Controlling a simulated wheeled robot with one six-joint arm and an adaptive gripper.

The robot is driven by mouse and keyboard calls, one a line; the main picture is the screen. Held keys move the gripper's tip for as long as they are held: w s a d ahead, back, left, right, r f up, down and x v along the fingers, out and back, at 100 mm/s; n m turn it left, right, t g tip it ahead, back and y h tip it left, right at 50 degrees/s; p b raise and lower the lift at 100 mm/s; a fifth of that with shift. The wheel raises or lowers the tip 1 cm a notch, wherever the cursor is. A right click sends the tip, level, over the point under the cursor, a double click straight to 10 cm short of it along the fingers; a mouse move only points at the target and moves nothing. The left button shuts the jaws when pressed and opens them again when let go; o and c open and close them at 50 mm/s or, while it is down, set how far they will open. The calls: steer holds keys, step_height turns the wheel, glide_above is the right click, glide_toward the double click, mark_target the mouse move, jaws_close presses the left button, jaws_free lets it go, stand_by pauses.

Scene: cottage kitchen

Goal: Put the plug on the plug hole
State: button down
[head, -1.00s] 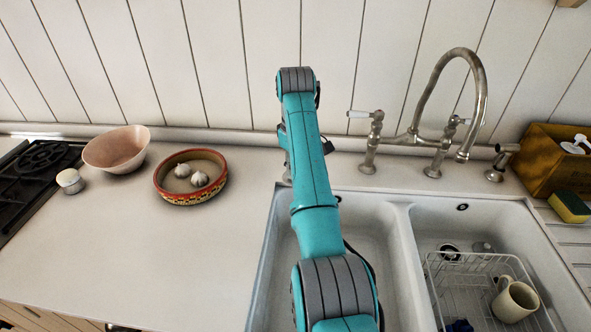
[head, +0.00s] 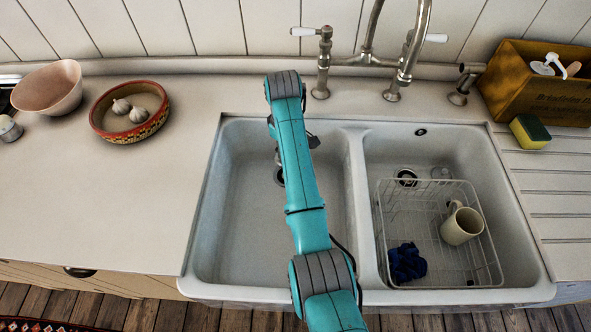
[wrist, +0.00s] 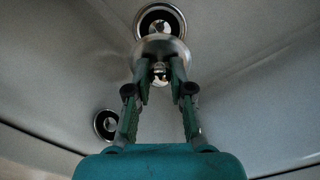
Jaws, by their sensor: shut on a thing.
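The plug (wrist: 160,47) is a pale metal disc with a small round knob. My gripper (wrist: 160,76) is shut on its knob in the wrist view. A metal-ringed plug hole (wrist: 160,11) shows just beyond the plug, partly covered by it. The plug appears apart from the hole, but the exact gap cannot be told. My gripper and the held plug are hidden behind the arm there.
A second ringed hole (wrist: 106,124) shows at lower left in the wrist view. The right basin holds a wire rack (head: 390,235) with a mug (head: 462,226) and blue cloth (head: 407,262). Taps (head: 324,65) stand behind. The left basin looks otherwise empty.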

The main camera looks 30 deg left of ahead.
step_height(320, 180, down, 10)
steer(key=shift+d+r, duration=0.1)
steer(key=shift+r, duration=0.15)
stand_by(0.4)
steer(key=c, duration=1)
jaws_free()
steer(key=shift+f, duration=0.15)
steer(key=shift+c, duration=0.2)
step_height(320, 180, up, 12)
steer(key=shift+r, duration=0.2)
